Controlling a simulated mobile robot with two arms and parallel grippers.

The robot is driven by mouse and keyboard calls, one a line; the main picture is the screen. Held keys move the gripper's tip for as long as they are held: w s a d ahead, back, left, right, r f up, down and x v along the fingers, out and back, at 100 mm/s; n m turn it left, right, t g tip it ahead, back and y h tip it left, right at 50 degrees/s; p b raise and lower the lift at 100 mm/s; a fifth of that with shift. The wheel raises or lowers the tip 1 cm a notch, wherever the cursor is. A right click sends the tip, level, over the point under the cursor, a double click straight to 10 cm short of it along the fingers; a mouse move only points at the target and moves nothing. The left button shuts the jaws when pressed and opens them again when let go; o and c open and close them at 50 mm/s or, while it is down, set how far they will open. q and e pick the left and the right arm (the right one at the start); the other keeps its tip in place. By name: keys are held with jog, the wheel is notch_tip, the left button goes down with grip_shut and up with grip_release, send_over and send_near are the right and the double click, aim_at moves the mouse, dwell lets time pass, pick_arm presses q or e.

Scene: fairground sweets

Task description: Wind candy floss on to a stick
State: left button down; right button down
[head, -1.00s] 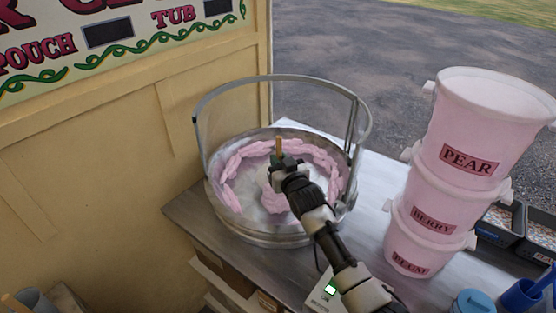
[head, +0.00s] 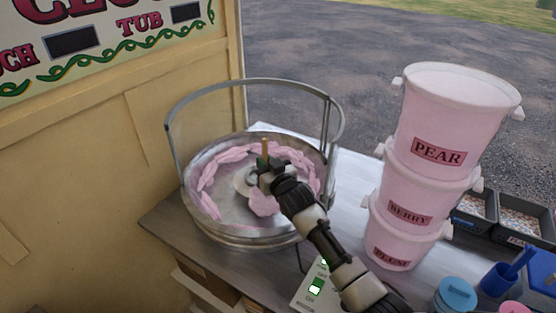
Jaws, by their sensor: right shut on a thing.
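The round metal candy floss pan (head: 222,232) stands on the counter with a raised metal hoop guard (head: 172,135) around its back. A ring of pink floss (head: 211,178) lines the inside of the pan wall. My right gripper (head: 264,164) is over the pan, shut on a wooden stick (head: 265,148) whose top end pokes up above the jaws. A pink clump of floss (head: 262,203) shows just below the gripper; the gripper hides the stick's lower part, so I cannot tell how the clump is attached. My left gripper is not in view.
A stack of pink tubs (head: 437,150) labelled Pear, Berry and Plum stands to the right. A switch box (head: 314,287) with a green lit button is in front. Dark trays (head: 476,210), a blue-lidded jar (head: 456,294) and a blue cup (head: 497,281) lie further right.

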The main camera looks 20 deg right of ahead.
jog(key=w+a+b, duration=1)
jog(key=a+b, duration=0.1)
notch_tip(320, 180, up, 8)
jog(key=p, duration=0.7)
jog(key=shift+s+d+f+p, duration=0.15)
jog(key=shift+s+d+p, duration=0.05)
jog(key=shift+d+p, duration=0.1)
